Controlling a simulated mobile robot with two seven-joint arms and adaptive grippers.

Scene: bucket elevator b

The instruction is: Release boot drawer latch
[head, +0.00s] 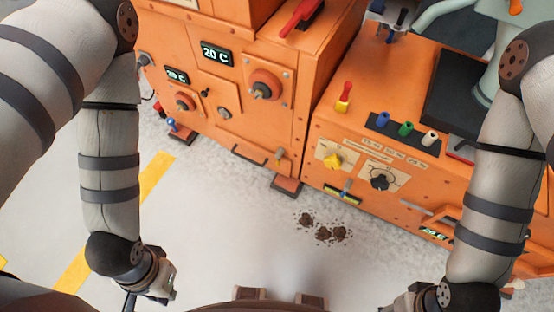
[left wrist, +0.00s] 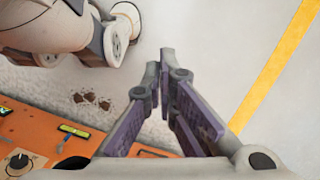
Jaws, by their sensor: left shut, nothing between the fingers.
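The boot drawer latch cannot be singled out with certainty. A small brass lever (head: 278,157) sits low on the left orange cabinet, and a small blue-grey handle (head: 346,187) stands by a yellow-green strip on the right orange cabinet. My left gripper (head: 160,292) hangs over the pale floor at the bottom left, well apart from both cabinets. In the left wrist view its purple-padded fingers (left wrist: 161,68) meet at the tips with nothing held. My right gripper (head: 402,300) shows only partly at the bottom edge, and its fingers are hidden.
The left orange cabinet (head: 225,110) carries displays and knobs. The right orange cabinet (head: 320,122) has a yellow knob (head: 334,161), a black dial (head: 381,180) and coloured plugs. Brown dirt clumps (head: 323,234) lie on open floor. A yellow line (head: 150,180) crosses the floor at left.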

